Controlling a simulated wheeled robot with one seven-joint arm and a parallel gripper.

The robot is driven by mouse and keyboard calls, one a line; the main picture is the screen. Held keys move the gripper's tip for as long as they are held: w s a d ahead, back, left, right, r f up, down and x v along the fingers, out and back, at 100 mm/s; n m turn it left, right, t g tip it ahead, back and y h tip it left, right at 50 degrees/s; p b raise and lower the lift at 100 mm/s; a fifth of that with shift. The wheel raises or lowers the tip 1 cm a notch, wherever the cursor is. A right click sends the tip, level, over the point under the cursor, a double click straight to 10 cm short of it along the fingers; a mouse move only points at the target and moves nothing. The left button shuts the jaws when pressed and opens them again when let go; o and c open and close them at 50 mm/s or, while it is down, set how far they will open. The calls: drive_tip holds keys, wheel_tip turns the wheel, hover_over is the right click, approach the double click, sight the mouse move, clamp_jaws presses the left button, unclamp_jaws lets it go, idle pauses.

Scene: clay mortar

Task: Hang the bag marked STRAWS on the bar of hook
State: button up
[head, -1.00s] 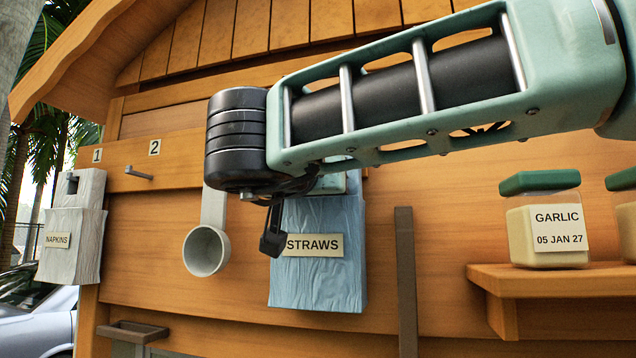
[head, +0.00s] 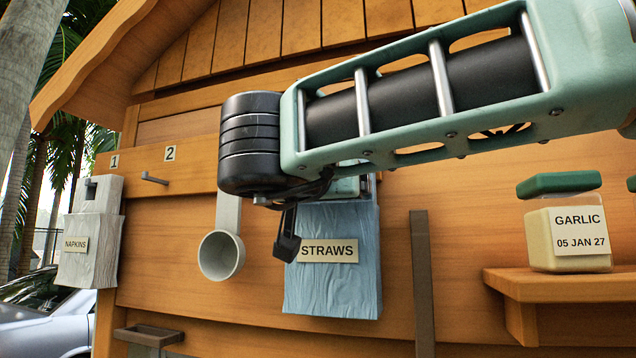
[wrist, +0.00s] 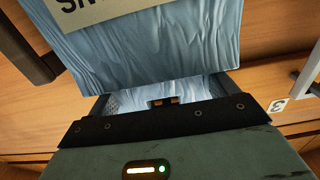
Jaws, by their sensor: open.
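The light blue bag marked STRAWS (head: 335,285) is upright against the orange wooden wall, its label facing out. Its top is hidden behind my arm, so I cannot tell from the head view what holds it up. My gripper (wrist: 165,94) is open at the top of the bag; in the wrist view the bag's blue material (wrist: 165,45) lies close in front of and between the fingers. In the head view one dark finger (head: 287,240) shows at the bag's left edge. Hook 1 (head: 90,188) carries the NAPKINS bag (head: 76,249). Hook 2's bar (head: 154,178) is bare.
A shelf (head: 560,283) with a GARLIC jar (head: 567,225) stands further right. A number 3 plate (wrist: 278,105) shows in the wrist view.

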drive_tip(key=b+v, duration=0.5)
drive_tip(key=v, duration=1.2)
drive_tip(key=w+a+f+n+t+y+b, duration=0.25)
drive_tip(key=w+a+f+n+y, duration=0.55)
drive_tip(key=y, duration=0.5)
drive_tip(key=s+f+n+g+y, duration=0.25)
drive_tip(key=f+g, duration=0.25)
drive_tip(key=f, duration=0.6)
drive_tip(key=s+f+n+g+y, duration=0.15)
drive_tip(key=f+n+g, duration=0.3)
drive_tip(key=f, duration=0.55)
drive_tip(key=s+d+f+m+g+h+b, duration=0.1)
drive_tip(key=s+d+f+g+h, duration=0.2)
drive_tip(key=f, duration=0.4)
drive_tip(key=s+d+f+g+h, duration=0.1)
drive_tip(key=s+d+f+g, duration=0.1)
drive_tip(key=d+f, duration=0.45)
drive_tip(key=s+d+f+m+g+h, duration=0.1)
drive_tip(key=s+d+f+g+h, duration=0.1)
drive_tip(key=d+f, duration=0.4)
drive_tip(key=s+d+f+m+g+h+b, duration=0.1)
drive_tip(key=s+d+f+g+h, duration=0.2)
drive_tip(key=s+d+f, duration=0.3)
drive_tip(key=s+d+h, duration=0.1)
drive_tip(key=d, duration=0.2)
drive_tip(key=shift+d+f, duration=0.25)
drive_tip(key=shift+d, duration=0.1)
